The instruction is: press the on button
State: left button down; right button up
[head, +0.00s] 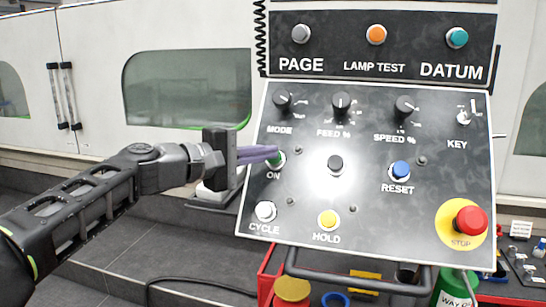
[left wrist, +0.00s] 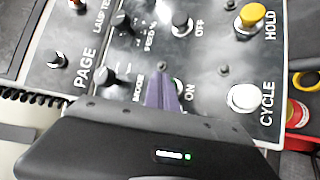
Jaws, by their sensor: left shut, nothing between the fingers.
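The green ON button (head: 280,161) sits on the left of the tilted black control panel, above its "ON" label. My left gripper (head: 276,152) comes in from the left with its purple fingers shut and empty. The fingertips overlap the upper part of the green button; I cannot tell whether they touch it or press it. In the left wrist view the fingers (left wrist: 161,92) point at the panel beside the "ON" label, and the button is mostly hidden behind them. My right gripper is not in view.
Close by are the white CYCLE button (head: 265,211), yellow HOLD button (head: 328,219), a dark button (head: 335,163) in glare, labelled OFF in the wrist view, and the MODE knob (head: 282,101). Blue RESET (head: 400,169) and red STOP (head: 470,220) are farther right.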

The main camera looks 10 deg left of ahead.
pick_arm(q)
jog(key=shift+w+f, duration=0.35)
jog(key=shift+w, duration=0.05)
dwell(0.7)
jog(key=shift+s+r, duration=0.6)
jog(key=shift+s, duration=0.1)
jog(key=s+r, duration=0.1)
jog(key=s, duration=0.1)
jog(key=s+r, duration=0.2)
jog(key=shift+a, duration=0.15)
dwell(0.5)
dwell(0.6)
